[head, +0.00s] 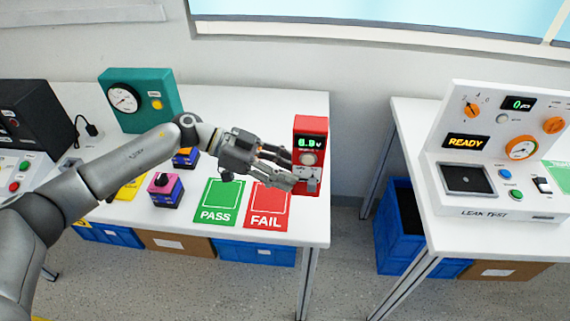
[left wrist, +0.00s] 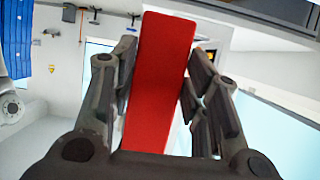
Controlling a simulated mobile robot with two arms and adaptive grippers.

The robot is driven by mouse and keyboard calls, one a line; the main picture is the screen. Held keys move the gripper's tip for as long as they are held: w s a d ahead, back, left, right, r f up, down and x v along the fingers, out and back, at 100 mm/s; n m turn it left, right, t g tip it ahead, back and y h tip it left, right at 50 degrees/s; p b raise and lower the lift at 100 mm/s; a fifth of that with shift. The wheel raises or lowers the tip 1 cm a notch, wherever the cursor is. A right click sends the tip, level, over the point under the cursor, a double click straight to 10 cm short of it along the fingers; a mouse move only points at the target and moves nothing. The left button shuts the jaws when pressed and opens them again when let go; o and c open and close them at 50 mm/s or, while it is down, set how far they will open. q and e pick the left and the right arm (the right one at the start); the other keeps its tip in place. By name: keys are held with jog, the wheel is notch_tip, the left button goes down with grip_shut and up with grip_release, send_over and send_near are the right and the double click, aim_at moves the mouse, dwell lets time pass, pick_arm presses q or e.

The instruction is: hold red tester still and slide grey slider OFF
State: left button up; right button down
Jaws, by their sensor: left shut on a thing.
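The red tester (head: 310,130) stands upright near the right end of the left white table, with a green-lit display and a pale round knob on its front. A grey slider part (head: 312,185) shows low on its front, close beside my fingers; its exact setting is too small to tell. My left gripper (head: 293,168) reaches in from the left and is shut on the red tester. In the left wrist view the red tester (left wrist: 160,75) fills the gap between the two fingers. My right gripper is not in view.
A green PASS mat (head: 218,203) and a red FAIL mat (head: 268,207) lie left of the tester. Small purple-and-black switch blocks (head: 165,190) and a teal gauge box (head: 140,100) stand further left. A gap separates this table from the leak test bench (head: 500,160) at right.

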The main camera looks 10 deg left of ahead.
pick_arm(q)
jog(key=shift+f+b, duration=1.55)
jog(key=shift+f, duration=3.2)
jog(key=shift+f, duration=0.25)
